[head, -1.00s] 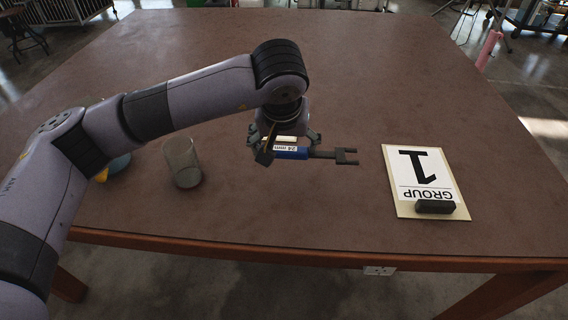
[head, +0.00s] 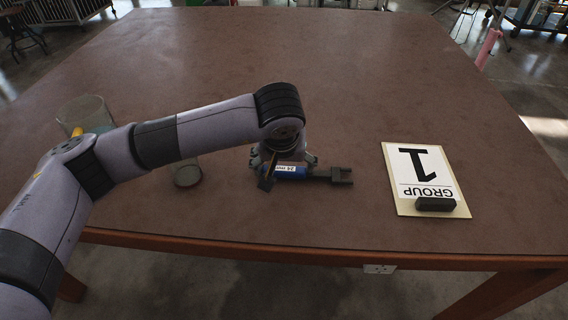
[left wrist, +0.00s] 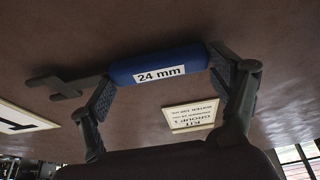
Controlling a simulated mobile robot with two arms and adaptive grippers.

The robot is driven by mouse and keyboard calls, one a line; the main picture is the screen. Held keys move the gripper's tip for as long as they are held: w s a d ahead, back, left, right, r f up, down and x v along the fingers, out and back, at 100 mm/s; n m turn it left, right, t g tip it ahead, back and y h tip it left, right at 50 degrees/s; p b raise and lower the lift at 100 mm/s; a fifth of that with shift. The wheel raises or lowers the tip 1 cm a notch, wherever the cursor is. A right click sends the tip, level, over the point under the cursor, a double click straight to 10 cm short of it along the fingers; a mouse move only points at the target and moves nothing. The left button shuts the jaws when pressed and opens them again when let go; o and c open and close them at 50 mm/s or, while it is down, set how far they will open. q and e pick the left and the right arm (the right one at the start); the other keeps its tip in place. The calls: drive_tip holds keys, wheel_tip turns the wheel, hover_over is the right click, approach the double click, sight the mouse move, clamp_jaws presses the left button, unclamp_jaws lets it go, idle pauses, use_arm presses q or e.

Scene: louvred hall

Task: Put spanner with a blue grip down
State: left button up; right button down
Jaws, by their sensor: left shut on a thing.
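The spanner with a blue grip (head: 292,171) is in my left gripper (head: 288,168), low over the brown table (head: 300,60). Its dark open jaw points right in the head view. In the left wrist view the blue grip (left wrist: 158,64) carries a "24 mm" label and sits between the two fingers of the gripper (left wrist: 170,88), which are shut on it. I cannot tell whether the spanner touches the table. My right gripper is not in view.
A "GROUP 1" card (head: 408,163) with a dark block (head: 435,204) on it lies to the right. A clear cup (head: 187,175) stands left of the gripper, partly behind my arm. A larger clear container (head: 88,113) is farther left. The far table is clear.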

use_arm(q)
drive_tip(key=o, duration=1.2)
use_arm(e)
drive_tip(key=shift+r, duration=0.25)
use_arm(q)
drive_tip(key=shift+r, duration=0.1)
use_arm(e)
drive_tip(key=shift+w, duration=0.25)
use_arm(q)
drive_tip(key=shift+r, duration=0.15)
drive_tip(key=p+v, duration=0.1)
drive_tip(key=v, duration=1.1)
drive_tip(key=shift+s, duration=0.1)
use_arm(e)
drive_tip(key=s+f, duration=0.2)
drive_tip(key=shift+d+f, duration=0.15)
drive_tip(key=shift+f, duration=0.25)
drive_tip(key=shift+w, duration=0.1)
